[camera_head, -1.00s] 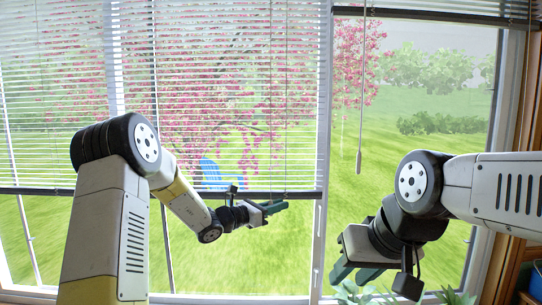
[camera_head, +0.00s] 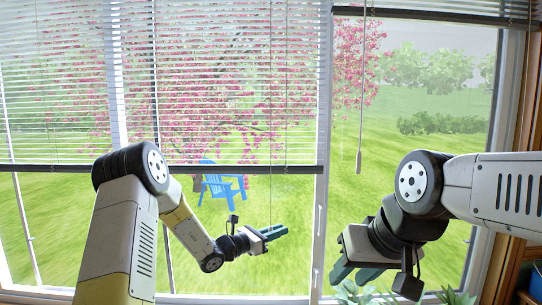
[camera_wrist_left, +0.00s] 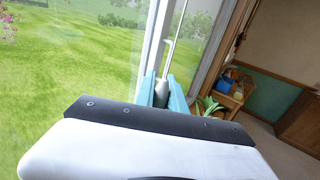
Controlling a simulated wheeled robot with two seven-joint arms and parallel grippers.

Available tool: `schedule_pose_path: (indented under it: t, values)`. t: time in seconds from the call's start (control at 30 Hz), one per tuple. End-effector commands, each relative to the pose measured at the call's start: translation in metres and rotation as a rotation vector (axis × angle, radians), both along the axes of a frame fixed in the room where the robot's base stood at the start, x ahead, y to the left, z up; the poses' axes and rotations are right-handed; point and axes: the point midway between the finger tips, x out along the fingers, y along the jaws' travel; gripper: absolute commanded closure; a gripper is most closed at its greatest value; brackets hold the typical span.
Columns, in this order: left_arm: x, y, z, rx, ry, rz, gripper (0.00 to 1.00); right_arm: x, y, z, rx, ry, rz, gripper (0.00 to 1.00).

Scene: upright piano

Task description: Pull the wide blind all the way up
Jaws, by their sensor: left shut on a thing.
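The wide blind (camera_head: 215,80) covers the upper part of the left window in the head view. Its dark bottom rail (camera_head: 90,168) hangs roughly level, with bare glass below. Its thin pull cord (camera_head: 270,200) runs down to my left gripper (camera_head: 274,234), which is well below the rail. In the left wrist view, the teal fingers of my left gripper (camera_wrist_left: 162,92) are shut on the cord's grey end piece (camera_wrist_left: 160,93), partly hidden between them. My right gripper (camera_head: 357,271) is open and empty at the lower right of the head view.
The narrow blind (camera_head: 440,14) is gathered at the top of the right window, its cord with a grey pull (camera_head: 358,161) hanging free. A window post (camera_head: 318,230) stands between the panes. Plants (camera_head: 350,292) are at the bottom edge. A blue chair (camera_head: 222,185) is outside.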

Motion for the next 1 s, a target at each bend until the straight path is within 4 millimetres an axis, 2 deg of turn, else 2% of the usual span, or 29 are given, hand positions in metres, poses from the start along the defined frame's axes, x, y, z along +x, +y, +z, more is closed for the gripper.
schedule_pose_path:
  t: [0.6,1.0]
  values:
    - [-0.001,0.0,-0.087,0.0,0.006,0.0,1.0,0.0,0.0,0.0,0.0,0.0,0.0,0.64]
    - [-0.001,0.0,-0.092,0.002,0.004,0.0,1.0,0.0,0.0,0.0,0.0,0.0,0.0,0.64]
